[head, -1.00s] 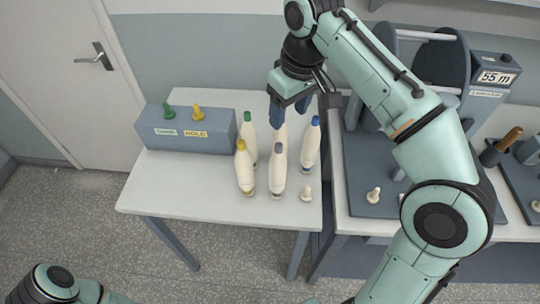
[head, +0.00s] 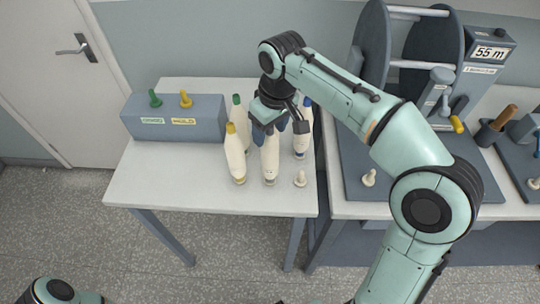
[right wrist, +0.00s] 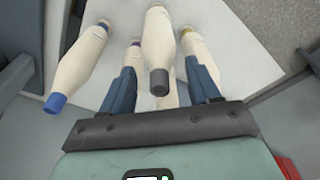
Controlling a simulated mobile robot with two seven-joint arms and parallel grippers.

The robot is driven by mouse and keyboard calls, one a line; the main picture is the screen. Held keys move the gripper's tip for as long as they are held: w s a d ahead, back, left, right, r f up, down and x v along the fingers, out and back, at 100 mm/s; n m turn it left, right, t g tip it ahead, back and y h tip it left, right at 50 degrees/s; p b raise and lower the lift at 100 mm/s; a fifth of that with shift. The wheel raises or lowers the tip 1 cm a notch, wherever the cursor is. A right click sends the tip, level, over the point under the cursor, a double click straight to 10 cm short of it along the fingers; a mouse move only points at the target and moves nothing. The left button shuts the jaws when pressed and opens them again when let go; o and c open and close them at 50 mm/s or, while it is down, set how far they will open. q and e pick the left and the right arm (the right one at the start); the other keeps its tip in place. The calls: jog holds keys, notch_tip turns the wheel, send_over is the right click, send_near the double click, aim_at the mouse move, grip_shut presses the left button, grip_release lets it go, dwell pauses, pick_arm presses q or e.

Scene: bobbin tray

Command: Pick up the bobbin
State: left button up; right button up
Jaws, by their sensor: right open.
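Several cream bobbins with coloured tips stand upright on the white table (head: 150,180). They include a yellow-tipped bobbin (head: 235,158), a green-tipped bobbin (head: 238,112), a blue-tipped bobbin (head: 302,138) and a grey-tipped bobbin (head: 270,160). My right gripper (head: 271,132) is open and points down at the top of the grey-tipped bobbin. In the right wrist view, the grey-tipped bobbin (right wrist: 158,45) shows between the open blue fingers (right wrist: 164,88), and the blue-tipped bobbin (right wrist: 78,65) is to the left. Another bobbin is partly hidden behind the grey-tipped one. My left gripper is out of view.
A grey-blue box (head: 175,130) with a green and a yellow peg stands at the table's back left. A reel machine (head: 370,60) stands on the right bench. The table's left front is clear.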

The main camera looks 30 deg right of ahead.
grip_shut()
jog(key=shift+r, duration=0.1)
